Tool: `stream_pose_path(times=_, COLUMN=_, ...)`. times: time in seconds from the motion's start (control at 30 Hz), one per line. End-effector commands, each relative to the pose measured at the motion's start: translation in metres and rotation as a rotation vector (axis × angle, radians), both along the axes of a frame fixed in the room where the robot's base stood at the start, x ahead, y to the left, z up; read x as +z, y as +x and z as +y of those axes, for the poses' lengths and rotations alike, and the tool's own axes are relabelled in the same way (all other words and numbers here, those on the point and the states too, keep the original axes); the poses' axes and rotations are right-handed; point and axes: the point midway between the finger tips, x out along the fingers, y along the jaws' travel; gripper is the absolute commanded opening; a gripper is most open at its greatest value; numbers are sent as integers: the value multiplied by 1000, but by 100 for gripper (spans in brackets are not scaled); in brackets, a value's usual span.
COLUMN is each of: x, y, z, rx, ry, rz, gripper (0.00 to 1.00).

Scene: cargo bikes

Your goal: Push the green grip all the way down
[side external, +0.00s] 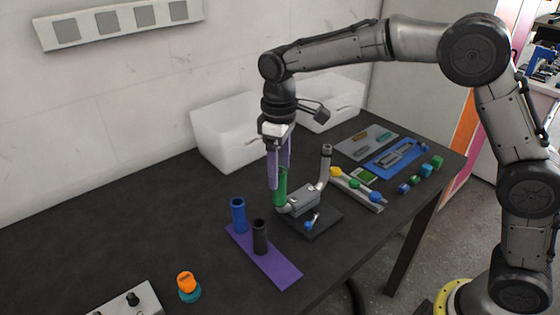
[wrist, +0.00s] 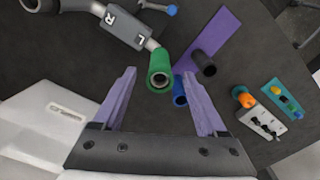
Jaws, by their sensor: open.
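The green grip (side external: 281,188) stands upright on one bar end of the handlebar (side external: 323,172), on the L side of the clamp block (side external: 303,202). In the wrist view the green grip (wrist: 160,68) shows its open hollow top, and the handlebar (wrist: 150,43) runs out of its far end. My gripper (side external: 279,172) has two purple fingers, spread apart. In the wrist view my gripper (wrist: 157,75) has one fingertip on each side of the grip, with gaps showing. How far the grip sits on the bar is hidden inside it.
An orange and teal piece (side external: 188,288) stands near a control box (side external: 130,301). White bins (side external: 232,131) stand behind. A tool tray (side external: 397,158) lies right. The table's left is clear.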

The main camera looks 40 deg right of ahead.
Motion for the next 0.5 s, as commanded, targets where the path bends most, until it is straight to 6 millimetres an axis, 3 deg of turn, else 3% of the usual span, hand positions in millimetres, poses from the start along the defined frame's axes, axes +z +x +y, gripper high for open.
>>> stream_pose_path(times=0.3, x=70, y=2, z=0, rx=0, ry=2, rz=-5, gripper=75)
stream_pose_path(times=0.5, x=99, y=1, z=0, rx=0, ry=0, rz=-1, gripper=75)
